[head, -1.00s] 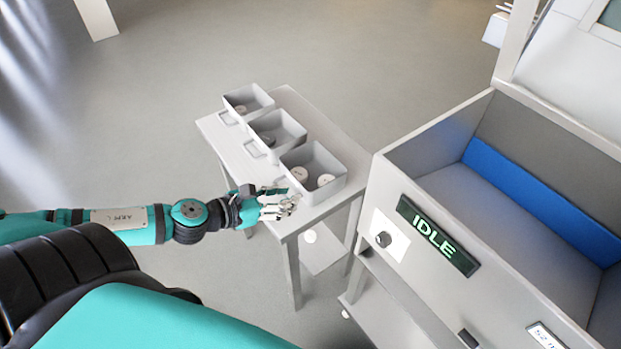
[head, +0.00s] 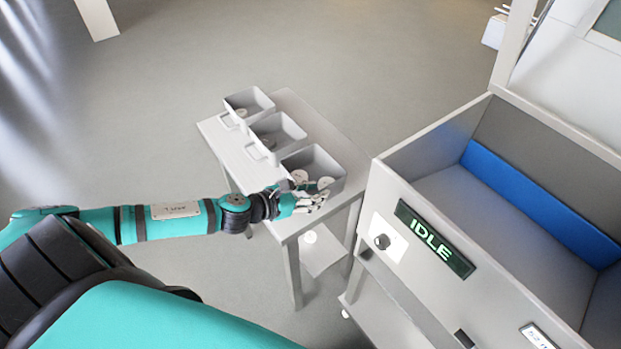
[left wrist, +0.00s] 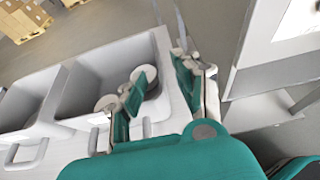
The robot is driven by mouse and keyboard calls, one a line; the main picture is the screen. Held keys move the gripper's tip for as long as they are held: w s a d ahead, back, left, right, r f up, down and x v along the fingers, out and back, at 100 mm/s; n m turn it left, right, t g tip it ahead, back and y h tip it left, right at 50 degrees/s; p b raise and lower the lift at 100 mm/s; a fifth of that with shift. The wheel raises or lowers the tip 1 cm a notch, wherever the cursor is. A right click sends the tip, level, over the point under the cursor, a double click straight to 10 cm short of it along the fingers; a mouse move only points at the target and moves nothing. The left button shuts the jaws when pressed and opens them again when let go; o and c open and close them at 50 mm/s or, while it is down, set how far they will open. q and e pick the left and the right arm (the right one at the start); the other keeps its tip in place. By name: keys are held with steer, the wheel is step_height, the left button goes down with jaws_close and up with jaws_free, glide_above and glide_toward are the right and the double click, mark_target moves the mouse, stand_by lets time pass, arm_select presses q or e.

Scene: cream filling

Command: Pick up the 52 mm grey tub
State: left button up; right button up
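Two small round pale tubs stand in the nearest bin (head: 318,159) on the side table: a left tub (head: 300,175) and a right tub (head: 325,182). The left wrist view also shows the left tub (left wrist: 106,103) and the right tub (left wrist: 148,75). I cannot read any size on them. My left gripper (head: 325,196) is at the front rim of this bin, close to the right tub. In the left wrist view its fingers (left wrist: 160,72) are apart, with nothing visibly held. One finger partly hides the tubs. My right gripper is out of view.
The middle bin (head: 296,130) and far bin (head: 266,100) stand in a row on the side table (head: 230,150). A machine with an IDLE display (head: 433,238) and an open hopper with a blue strip (head: 530,200) stands close at right.

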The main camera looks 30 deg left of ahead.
mark_target(327, 187)
arm_select(q)
steer(key=x, duration=0.1)
steer(key=p+x, duration=0.1)
steer(key=x, duration=0.3)
steer(key=shift+w+r, duration=0.1)
steer(key=shift+r, duration=0.2)
steer(key=shift+c, duration=0.4)
jaws_close()
